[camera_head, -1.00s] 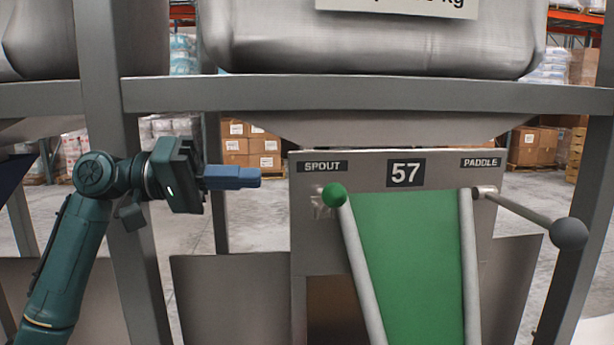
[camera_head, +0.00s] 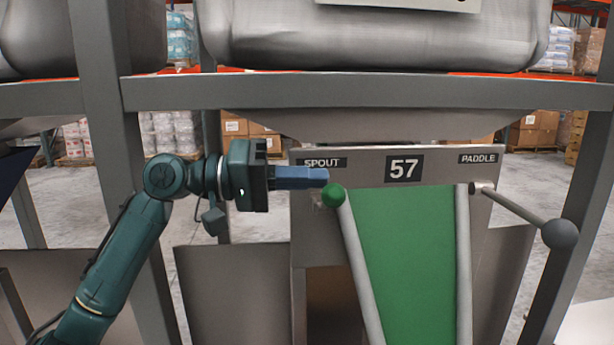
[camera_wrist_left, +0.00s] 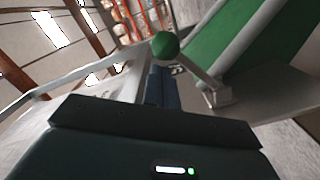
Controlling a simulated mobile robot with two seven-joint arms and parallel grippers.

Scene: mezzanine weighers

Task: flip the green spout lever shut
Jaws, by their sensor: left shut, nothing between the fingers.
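The green spout lever's ball knob (camera_head: 334,195) sits at the top left of the green chute, below the SPOUT label (camera_head: 325,163). In the left wrist view the green knob (camera_wrist_left: 165,45) stands at the end of a grey rod that runs to a bracket (camera_wrist_left: 220,97). My left gripper (camera_head: 322,177) is shut and empty, its blue fingers pointing right, with tips just above and left of the knob. In the left wrist view the fingers (camera_wrist_left: 161,75) lie just below the knob. Whether they touch it I cannot tell. My right gripper is not in view.
The green chute (camera_head: 405,260) has grey side rails. A paddle lever with a grey ball (camera_head: 559,234) sticks out at right. A grey crossbeam (camera_head: 370,92) runs above, and a grey post (camera_head: 115,150) stands behind my left arm. Floor and stacked boxes lie beyond.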

